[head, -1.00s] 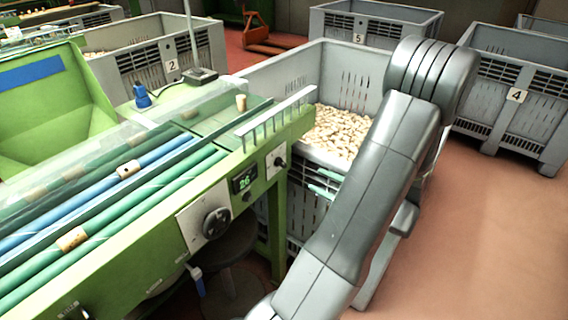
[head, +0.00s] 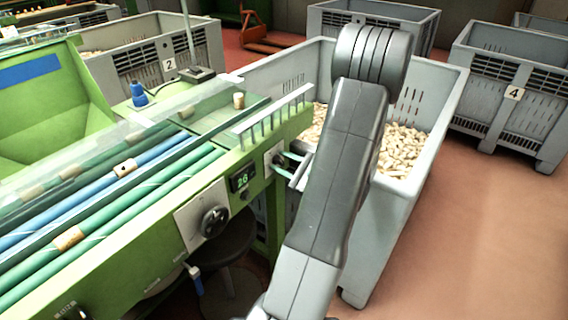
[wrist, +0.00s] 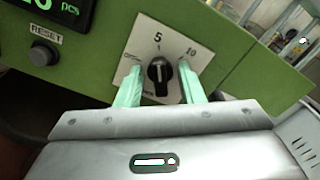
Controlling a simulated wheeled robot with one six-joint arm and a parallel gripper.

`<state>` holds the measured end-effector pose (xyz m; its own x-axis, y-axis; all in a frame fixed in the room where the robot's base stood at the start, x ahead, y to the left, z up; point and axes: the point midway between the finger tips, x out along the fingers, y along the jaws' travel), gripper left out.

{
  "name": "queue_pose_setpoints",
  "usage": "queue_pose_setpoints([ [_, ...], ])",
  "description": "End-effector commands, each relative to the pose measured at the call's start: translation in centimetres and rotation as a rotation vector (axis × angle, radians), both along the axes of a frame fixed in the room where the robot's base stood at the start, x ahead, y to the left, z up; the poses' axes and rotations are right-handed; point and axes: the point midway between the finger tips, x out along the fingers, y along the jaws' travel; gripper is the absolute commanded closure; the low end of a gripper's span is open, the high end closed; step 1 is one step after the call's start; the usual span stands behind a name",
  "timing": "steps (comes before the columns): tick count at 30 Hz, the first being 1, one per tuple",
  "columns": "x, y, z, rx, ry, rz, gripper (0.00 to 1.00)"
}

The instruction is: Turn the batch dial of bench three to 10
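The batch dial (wrist: 158,74) is a black knob on a white plate (wrist: 150,42) on the green bench front. The wrist view shows marks 5 at the top and 10 at the upper right; a third mark at the left is mostly hidden by a finger. In the head view my gripper (head: 287,163) is at the bench's right end, by the dial plate (head: 272,157).
A counter display (head: 242,178) reads 26, with a RESET button (wrist: 44,54) below it. A larger black dial (head: 214,221) sits further left on the bench. A grey crate of corks (head: 408,150) stands behind my arm. Open floor lies at the right.

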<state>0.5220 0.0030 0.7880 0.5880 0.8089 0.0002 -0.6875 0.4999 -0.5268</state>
Motion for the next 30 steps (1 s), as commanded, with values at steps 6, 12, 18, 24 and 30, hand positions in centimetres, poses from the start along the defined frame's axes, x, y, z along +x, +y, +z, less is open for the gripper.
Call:
queue_pose_setpoints([
  [6, -0.01, -0.03, -0.01, 0.0, 0.0, 0.0, 0.89],
  [12, -0.02, -0.03, 0.01, 0.002, 0.003, 0.0, 0.96],
  [18, -0.02, -0.05, 0.14, 0.03, 0.042, 0.001, 0.96],
  [24, 0.0, -0.07, 0.32, 0.1, 0.139, 0.001, 0.96],
  [30, 0.06, -0.12, 0.42, 0.204, 0.283, 0.0, 0.96],
])
